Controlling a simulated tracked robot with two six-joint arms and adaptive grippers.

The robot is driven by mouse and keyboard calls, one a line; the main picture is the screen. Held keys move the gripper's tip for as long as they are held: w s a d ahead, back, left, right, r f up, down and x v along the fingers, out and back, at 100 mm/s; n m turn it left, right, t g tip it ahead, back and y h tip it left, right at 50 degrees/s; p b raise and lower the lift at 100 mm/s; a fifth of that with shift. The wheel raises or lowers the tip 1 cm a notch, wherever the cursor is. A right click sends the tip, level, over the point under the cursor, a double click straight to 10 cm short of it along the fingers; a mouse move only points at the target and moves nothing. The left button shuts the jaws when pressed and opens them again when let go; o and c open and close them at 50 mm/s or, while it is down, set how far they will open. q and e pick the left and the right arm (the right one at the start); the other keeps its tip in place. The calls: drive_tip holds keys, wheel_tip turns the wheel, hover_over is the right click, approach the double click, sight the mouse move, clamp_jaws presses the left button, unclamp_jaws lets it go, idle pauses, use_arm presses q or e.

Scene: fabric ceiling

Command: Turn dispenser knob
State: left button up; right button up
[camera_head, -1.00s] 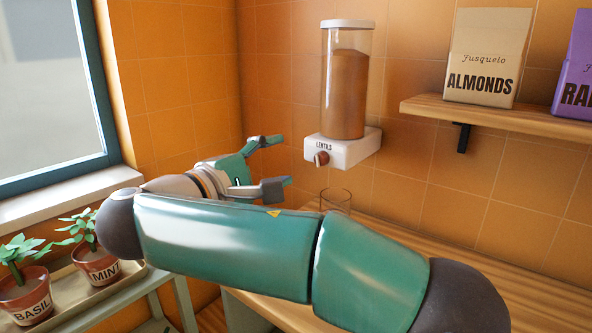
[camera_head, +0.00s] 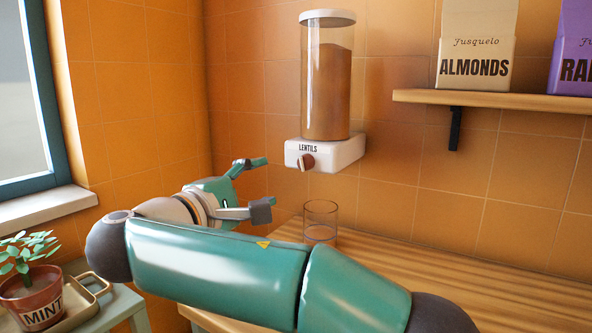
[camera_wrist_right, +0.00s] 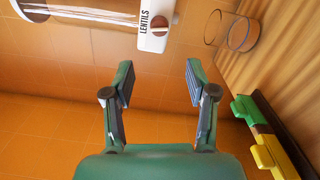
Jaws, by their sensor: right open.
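The lentil dispenser (camera_head: 326,95) is a clear cylinder with brown contents on a white base marked LENTILS, fixed to the tiled wall. Its red-brown knob (camera_head: 307,162) is on the base's front, with a pale handle. A clear glass (camera_head: 320,222) stands on the wooden counter below the dispenser; whether it holds anything is unclear. My right gripper (camera_head: 263,186) is open and empty, left of the knob and apart from it. In the right wrist view, the open fingers (camera_wrist_right: 159,76) point toward the dispenser base (camera_wrist_right: 156,24), with the glass (camera_wrist_right: 240,33) to the right. My left gripper is not in view.
A wall shelf (camera_head: 500,98) at the right holds an almonds bag (camera_head: 474,58) and a purple bag (camera_head: 575,50). A potted mint (camera_head: 38,296) stands on a tray at lower left. Green (camera_wrist_right: 250,109) and yellow (camera_wrist_right: 272,155) items show in the wrist view. The counter (camera_head: 430,275) right of the glass looks clear.

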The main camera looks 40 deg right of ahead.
sight(302, 165)
drive_tip(key=x, duration=1.2)
drive_tip(key=shift+w+d, duration=0.1)
drive_tip(key=shift+d, duration=0.2)
clamp_jaws()
drive_tip(key=shift+f+m+b, duration=0.1)
drive_tip(key=shift+m+b, duration=0.3)
drive_tip(key=shift+m, duration=0.4)
unclamp_jaws()
drive_tip(key=v, duration=1.2)
